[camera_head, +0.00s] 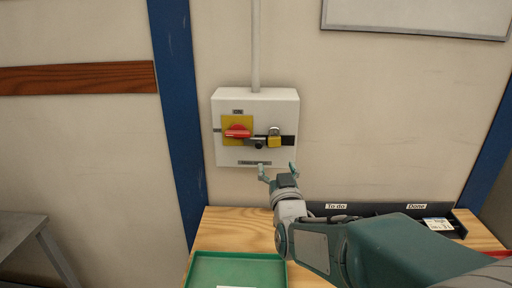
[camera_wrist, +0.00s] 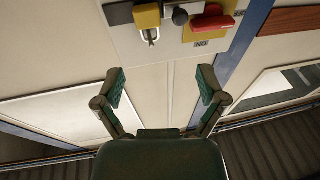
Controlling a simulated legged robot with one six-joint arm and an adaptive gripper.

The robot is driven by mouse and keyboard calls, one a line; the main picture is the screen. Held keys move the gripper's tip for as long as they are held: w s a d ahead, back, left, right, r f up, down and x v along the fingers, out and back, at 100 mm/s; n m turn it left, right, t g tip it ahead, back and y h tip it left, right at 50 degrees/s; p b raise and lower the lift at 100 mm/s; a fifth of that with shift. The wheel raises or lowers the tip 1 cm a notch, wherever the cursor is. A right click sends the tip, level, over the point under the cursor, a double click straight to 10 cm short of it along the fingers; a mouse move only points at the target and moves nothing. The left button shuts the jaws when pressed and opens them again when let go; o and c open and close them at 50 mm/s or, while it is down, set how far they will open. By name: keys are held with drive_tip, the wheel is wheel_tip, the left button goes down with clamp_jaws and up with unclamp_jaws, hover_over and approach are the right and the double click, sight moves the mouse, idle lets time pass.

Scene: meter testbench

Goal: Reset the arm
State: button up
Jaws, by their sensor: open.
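My gripper (camera_head: 277,172) is open and empty, just below the lower edge of a white switch box (camera_head: 228,157) on the wall. In the wrist view my gripper (camera_wrist: 162,88) shows its two fingers spread apart with nothing between them. My arm (camera_head: 330,245) reaches in from the lower right. The box carries a red rotary handle (camera_head: 237,132) on a yellow plate and a yellow padlock (camera_head: 274,138) to its right. The handle lies about level. In the wrist view the padlock (camera_wrist: 147,16) and red handle (camera_wrist: 212,22) appear at the top, upside down.
A wooden bench (camera_head: 228,228) stands below, with a green tray (camera_head: 193,270) at its front left. A dark rack (camera_head: 377,208) labelled "To do" and "Done" stands along the bench's back. A blue post (camera_head: 177,100) is left of the box. A grey table (camera_head: 20,228) is far left.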

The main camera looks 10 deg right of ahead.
drive_tip(key=s+f+g, duration=0.3)
drive_tip(key=s+g, duration=0.1)
drive_tip(key=s, duration=0.5)
drive_tip(key=s+d+f+g, duration=0.1)
drive_tip(key=s+f+g, duration=0.1)
drive_tip(key=s+g, duration=0.3)
drive_tip(key=s+f+g, duration=0.3)
drive_tip(key=s+g, duration=0.2)
drive_tip(key=s, duration=0.8)
drive_tip(key=shift+s+d+f, duration=0.25)
drive_tip(key=shift+f, duration=0.1)
